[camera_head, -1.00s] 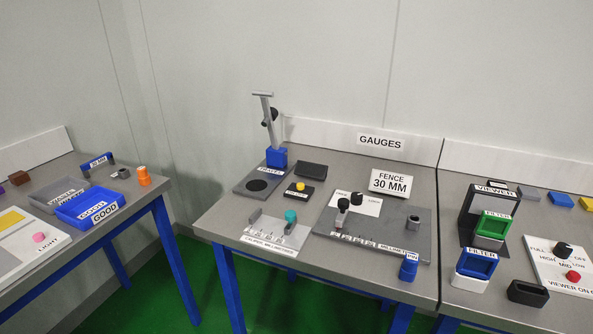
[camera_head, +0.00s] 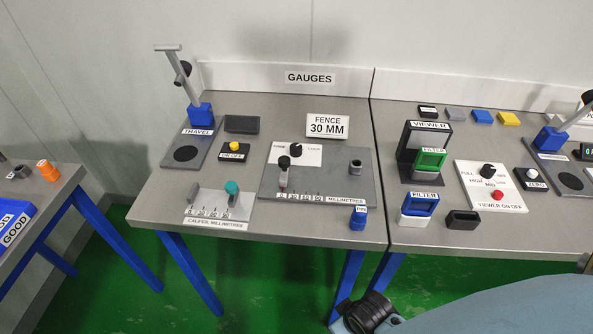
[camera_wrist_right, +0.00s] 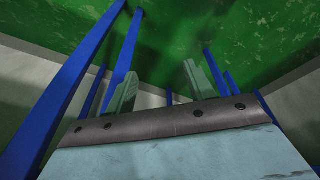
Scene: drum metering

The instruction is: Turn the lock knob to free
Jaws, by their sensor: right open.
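The lock knob (camera_head: 296,150) is a black round knob on a white plate with FREE at its left and LOCK at its right. It stands on the grey fence gauge (camera_head: 340,188); which way it points is too small to tell. A black-topped fence slider (camera_head: 284,163) stands just in front, above the millimetre scale. My right gripper (camera_wrist_right: 162,72) is open and empty in the right wrist view, over green floor and blue table legs, apart from the knob. My right arm shows at the lower right of the head view. My left gripper is not in view.
A FENCE 30 MM sign (camera_head: 327,125) stands behind the gauge. A caliper board (camera_head: 215,212) lies at its front left, a blue pin (camera_head: 358,217) at its front right. The travel stand (camera_head: 200,115) rises at the back left. The viewer (camera_head: 425,145) is on the right-hand table.

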